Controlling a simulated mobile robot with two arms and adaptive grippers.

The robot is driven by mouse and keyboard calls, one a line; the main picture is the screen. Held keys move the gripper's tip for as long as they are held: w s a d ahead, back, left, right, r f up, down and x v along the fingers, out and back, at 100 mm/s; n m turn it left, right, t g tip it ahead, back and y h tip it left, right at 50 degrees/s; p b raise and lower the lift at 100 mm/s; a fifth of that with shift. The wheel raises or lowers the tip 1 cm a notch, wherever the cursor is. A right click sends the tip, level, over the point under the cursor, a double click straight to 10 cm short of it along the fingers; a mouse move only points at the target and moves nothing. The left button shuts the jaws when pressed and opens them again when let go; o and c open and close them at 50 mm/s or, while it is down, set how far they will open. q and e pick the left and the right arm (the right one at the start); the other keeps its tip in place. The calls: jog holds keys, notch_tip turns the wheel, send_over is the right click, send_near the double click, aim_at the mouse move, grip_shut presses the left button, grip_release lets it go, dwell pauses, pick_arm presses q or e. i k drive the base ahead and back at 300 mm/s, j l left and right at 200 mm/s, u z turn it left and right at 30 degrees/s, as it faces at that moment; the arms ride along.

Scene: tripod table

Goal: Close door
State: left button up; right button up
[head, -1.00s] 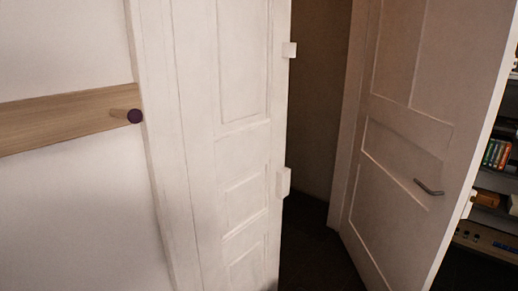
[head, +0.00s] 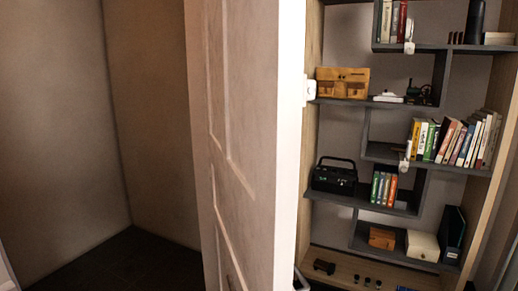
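A white panelled door (head: 245,130) stands open in the middle of the head view, seen at a steep angle with its edge (head: 291,150) toward me. A metal handle (head: 301,279) shows at the bottom, at the door's edge, partly cut off by the frame. A small white latch piece (head: 310,91) sits on the upper part of that edge. Neither of my grippers is in view.
Left of the door is an empty recess with bare walls (head: 150,120) and a dark floor (head: 115,262). On the right, dark shelves (head: 345,197) hold books (head: 456,140), a black radio (head: 335,176) and boxes (head: 423,245).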

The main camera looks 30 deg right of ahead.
aim_at(257, 85)
jog(key=i+l, duration=0.1)
jog(key=l, duration=0.5)
jog(key=i+l, duration=0.1)
jog(key=l, duration=0.45)
jog(key=i+l+u, duration=0.1)
jog(key=l, duration=0.5)
jog(key=i+l, duration=0.1)
jog(key=l, duration=0.45)
